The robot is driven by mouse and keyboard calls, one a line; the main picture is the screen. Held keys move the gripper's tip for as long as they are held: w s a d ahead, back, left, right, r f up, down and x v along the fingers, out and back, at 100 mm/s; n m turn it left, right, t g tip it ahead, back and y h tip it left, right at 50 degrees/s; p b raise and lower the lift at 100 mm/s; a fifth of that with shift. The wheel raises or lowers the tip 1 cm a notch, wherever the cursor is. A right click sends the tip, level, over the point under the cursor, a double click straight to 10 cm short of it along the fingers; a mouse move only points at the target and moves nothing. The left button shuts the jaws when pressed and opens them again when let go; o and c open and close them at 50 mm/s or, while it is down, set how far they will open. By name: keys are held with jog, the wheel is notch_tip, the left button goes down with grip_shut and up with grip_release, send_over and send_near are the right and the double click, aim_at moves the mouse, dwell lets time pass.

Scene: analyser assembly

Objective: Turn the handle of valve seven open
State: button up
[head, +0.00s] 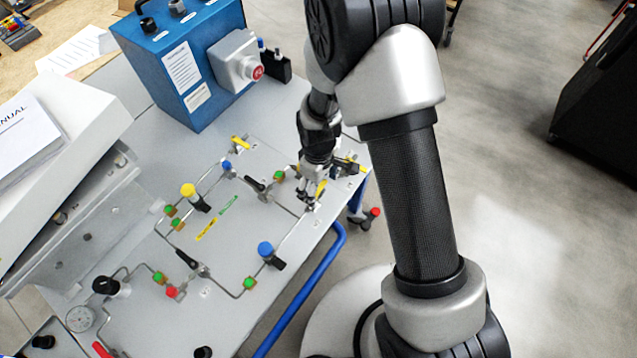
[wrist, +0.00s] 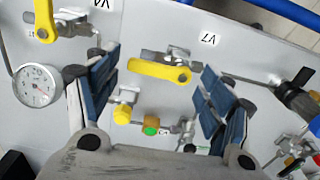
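Valve seven has a yellow lever handle (wrist: 155,70) on a metal body, beside an upside-down "V7" label (wrist: 208,39) in the wrist view. The handle lies nearly crosswise in that picture, with its pivot bolt at the right end. My gripper (wrist: 158,78) is open, with one blue-padded finger to each side of the handle. I see a gap on both sides, and nothing is held. In the head view my gripper (head: 311,194) points down at the panel's right side, by a yellow handle (head: 321,187). My arm partly hides this area.
Another yellow valve handle (wrist: 44,20) and a pressure gauge (wrist: 38,85) stand left of my gripper in the wrist view. A black-handled valve (wrist: 297,92) is at the right. The blue box (head: 180,65) stands at the panel's back. Thin tubing crosses the panel.

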aim_at(319, 189)
jog(key=shift+o, duration=0.2)
jog(key=shift+r, duration=0.15)
notch_tip(319, 189, up, 12)
dwell(0.5)
dwell(0.4)
